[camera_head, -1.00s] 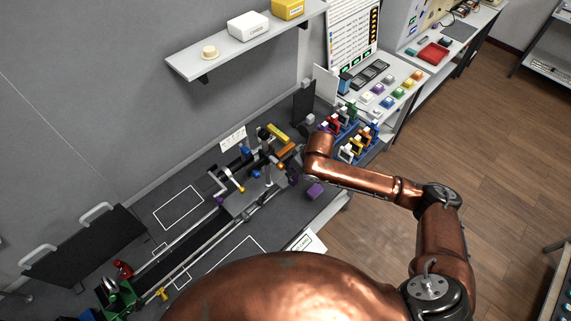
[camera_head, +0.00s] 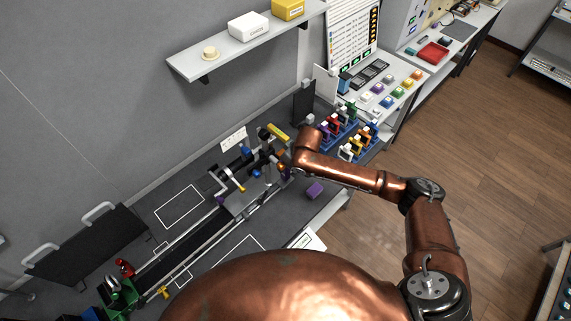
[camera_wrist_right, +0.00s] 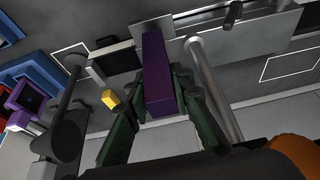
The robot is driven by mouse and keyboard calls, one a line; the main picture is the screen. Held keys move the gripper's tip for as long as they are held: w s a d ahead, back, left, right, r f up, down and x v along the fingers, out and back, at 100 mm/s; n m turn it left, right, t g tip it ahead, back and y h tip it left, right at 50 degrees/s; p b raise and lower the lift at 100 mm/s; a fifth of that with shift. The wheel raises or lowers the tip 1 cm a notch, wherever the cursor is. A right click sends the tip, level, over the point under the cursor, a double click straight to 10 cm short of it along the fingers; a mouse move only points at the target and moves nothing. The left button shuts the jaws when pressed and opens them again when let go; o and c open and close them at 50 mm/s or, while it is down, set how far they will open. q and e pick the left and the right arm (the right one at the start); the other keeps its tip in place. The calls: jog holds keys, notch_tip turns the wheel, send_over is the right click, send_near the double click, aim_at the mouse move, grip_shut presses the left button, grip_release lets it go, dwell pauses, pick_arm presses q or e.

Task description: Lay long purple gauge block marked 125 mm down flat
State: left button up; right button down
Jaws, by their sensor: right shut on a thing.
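A long purple block (camera_wrist_right: 158,75) runs lengthwise between the dark green fingers of my right gripper (camera_wrist_right: 160,88) in the right wrist view. The gripper is shut on it, and its far end is close to a light grey plate (camera_wrist_right: 147,27). I cannot read a marking on it or tell whether it touches the plate. In the head view my right arm reaches over the bench rig, and the gripper and held block are hard to make out there. My left gripper is out of view.
Blue holders with coloured pieces (camera_head: 350,143) stand beyond my right forearm. A white-outlined area (camera_head: 180,207) of the bench is bare. A shelf (camera_head: 225,57) hangs above.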

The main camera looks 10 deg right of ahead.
jog(key=shift+f, duration=0.15)
jog(key=c, duration=1.7)
grip_release()
jog(key=shift+r, duration=0.35)
jog(key=s+d, duration=0.2)
jog(key=s, duration=0.1)
jog(key=s+d+r+b, duration=0.1)
jog(key=s+d, duration=0.1)
jog(key=s, duration=0.2)
jog(key=s+d, duration=0.2)
jog(key=s, duration=0.1)
jog(key=shift+s+d+r+b, duration=0.2)
jog(key=shift+d+r+b, duration=0.1)
jog(key=shift+d, duration=0.1)
